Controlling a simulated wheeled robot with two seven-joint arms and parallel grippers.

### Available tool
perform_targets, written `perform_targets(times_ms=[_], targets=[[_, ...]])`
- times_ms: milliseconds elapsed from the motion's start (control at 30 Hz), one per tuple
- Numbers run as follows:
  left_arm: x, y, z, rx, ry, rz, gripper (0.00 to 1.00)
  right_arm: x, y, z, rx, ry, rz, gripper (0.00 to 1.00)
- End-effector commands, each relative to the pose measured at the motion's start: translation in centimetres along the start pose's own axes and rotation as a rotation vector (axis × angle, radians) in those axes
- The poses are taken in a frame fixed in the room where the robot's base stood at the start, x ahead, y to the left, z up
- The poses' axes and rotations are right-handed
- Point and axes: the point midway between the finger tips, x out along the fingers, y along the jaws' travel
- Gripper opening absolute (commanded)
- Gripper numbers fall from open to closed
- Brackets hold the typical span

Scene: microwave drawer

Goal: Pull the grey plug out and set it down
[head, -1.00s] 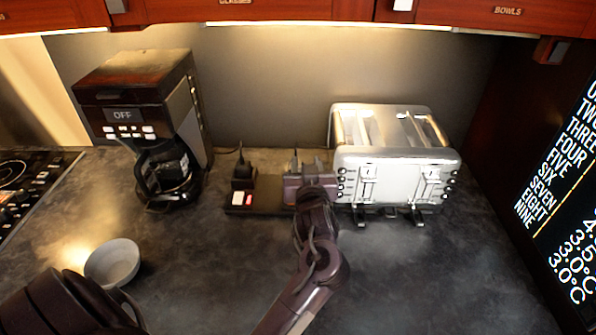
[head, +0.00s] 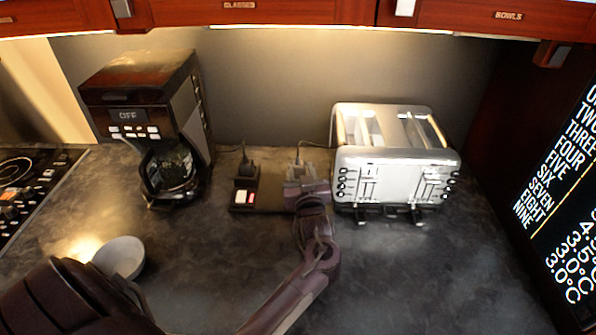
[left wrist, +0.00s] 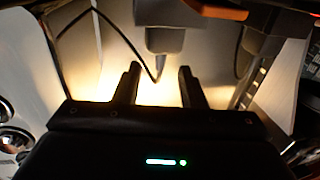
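The grey plug (left wrist: 165,40) stands on the far side of my left fingertips in the left wrist view, its narrow cord end pointing into the gap between them. In the head view its top (head: 298,164) shows just behind my left gripper (head: 303,182), at the right part of the dark power strip (head: 270,197). The lower plug and its socket are hidden there. In the left wrist view my left gripper (left wrist: 159,75) is open, with nothing between its fingers. My right gripper is not in view.
A black plug (head: 246,168) is in the strip's left end, by a red-and-white switch. The toaster (head: 395,170) stands close to the right, the coffee maker (head: 150,110) farther left. A bowl (head: 120,257) sits at front left. The front right counter is clear.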

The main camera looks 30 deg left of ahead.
Motion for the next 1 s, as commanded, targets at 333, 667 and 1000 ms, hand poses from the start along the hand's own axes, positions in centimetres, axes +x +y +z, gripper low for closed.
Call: perform_targets(times_ms=[333,667,1000], targets=[[3.5,-0.1,-0.1,-0.002,-0.002,-0.001,0.37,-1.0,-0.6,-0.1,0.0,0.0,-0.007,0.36],[3.4,-0.1,0.0,-0.002,-0.002,0.0,0.15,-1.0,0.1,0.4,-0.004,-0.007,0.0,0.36],[3.4,0.0,-0.1,-0.002,-0.001,0.0,0.0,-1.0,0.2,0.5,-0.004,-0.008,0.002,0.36]])
